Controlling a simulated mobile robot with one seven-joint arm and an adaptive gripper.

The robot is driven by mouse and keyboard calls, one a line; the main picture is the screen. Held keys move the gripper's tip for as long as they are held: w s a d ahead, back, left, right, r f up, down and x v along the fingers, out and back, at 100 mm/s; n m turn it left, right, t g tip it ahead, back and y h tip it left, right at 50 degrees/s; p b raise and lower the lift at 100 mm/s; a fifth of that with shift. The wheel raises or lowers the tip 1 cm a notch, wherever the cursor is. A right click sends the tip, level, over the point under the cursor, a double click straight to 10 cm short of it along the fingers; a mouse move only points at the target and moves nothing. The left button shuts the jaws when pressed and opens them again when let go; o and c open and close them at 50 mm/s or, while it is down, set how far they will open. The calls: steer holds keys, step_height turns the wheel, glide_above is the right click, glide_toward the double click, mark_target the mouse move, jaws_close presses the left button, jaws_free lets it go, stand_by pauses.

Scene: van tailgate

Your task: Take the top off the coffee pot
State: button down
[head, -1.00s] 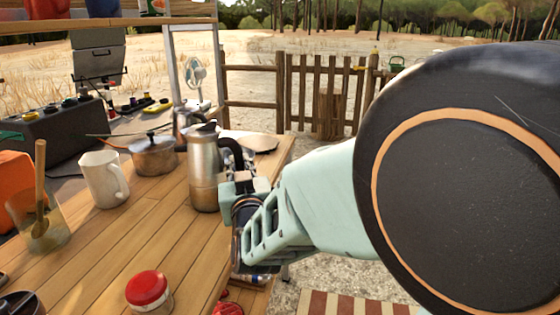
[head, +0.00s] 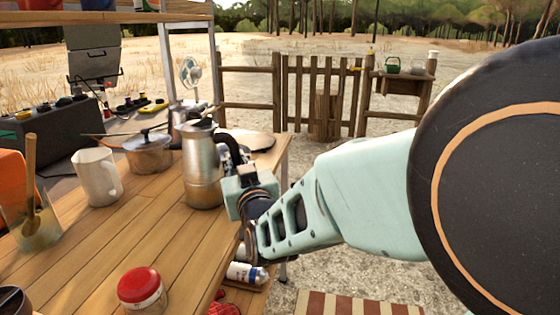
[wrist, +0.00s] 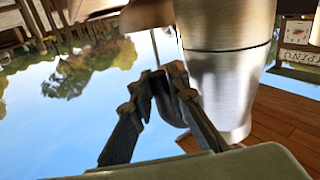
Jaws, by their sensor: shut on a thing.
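The coffee pot (head: 203,170) is a tall silver pot standing upright on the wooden counter, near its right edge. Its top (head: 201,130) sits on the body, and a dark seam runs round the metal in the wrist view. The black handle (head: 232,146) curves out to the right from the upper part. My gripper (head: 238,180) is at the right side of the pot, shut on the handle. In the wrist view the two fingers (wrist: 170,95) close on the dark handle beside the silver pot (wrist: 225,75). The fingertips are partly hidden in the head view.
A white mug (head: 96,178), a lidded saucepan (head: 149,155) and a glass with a wooden spoon (head: 38,225) stand left of the pot. A red-lidded jar (head: 141,290) is in front. Another metal pot stands close behind. The counter between is clear.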

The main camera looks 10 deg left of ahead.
steer(key=shift+f+n+y, duration=0.1)
steer(key=shift+n+y, duration=0.2)
steer(key=shift+y, duration=0.1)
steer(key=shift+r+p, duration=1.2)
steer(key=shift+r, duration=2)
steer(key=shift+f, duration=0.1)
